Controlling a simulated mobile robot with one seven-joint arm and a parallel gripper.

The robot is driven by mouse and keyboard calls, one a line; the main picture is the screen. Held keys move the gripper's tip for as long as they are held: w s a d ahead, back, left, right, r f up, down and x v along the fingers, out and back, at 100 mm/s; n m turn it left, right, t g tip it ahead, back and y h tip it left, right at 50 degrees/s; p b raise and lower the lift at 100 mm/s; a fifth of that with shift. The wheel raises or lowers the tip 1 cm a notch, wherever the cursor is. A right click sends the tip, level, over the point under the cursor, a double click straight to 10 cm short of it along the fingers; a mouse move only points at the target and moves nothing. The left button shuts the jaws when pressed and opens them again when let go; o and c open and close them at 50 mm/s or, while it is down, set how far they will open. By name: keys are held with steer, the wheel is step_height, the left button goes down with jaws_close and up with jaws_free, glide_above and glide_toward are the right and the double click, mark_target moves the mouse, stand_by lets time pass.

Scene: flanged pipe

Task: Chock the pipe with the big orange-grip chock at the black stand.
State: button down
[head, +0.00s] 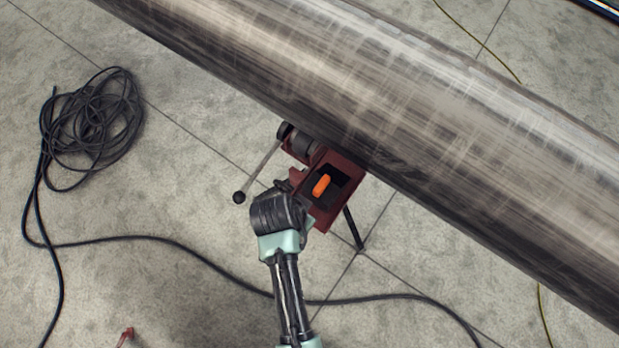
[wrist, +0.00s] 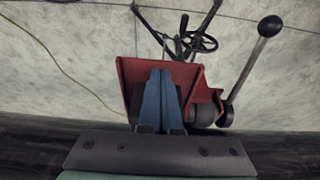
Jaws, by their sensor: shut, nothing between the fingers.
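The large steel pipe (head: 400,110) runs diagonally across the head view; a dark band of it (wrist: 40,140) shows low in the wrist view. A dark red stand (head: 341,212), not black, is against its near side; it also fills the middle of the wrist view (wrist: 190,72). A bright orange grip (head: 321,185) lies over a dark part on the stand's top; the chock's shape is unclear, and no orange shows in the wrist view. My gripper (wrist: 161,75) has blue fingers side by side, shut and empty, over the stand. Its fingertips are hidden in the head view.
A lever with a black ball end (head: 240,197) sticks out left of the stand, beside a dark roller (head: 302,142). A handwheel (wrist: 197,41) and thin legs show beyond the stand.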

mark_target(322, 189)
steer(key=shift+w+d, duration=0.75)
steer(key=shift+w, duration=0.3)
steer(key=w+d, duration=0.1)
steer(key=w, duration=0.1)
steer(key=w+d, duration=0.2)
steer(key=shift+w, duration=0.15)
steer(key=shift+r, duration=0.1)
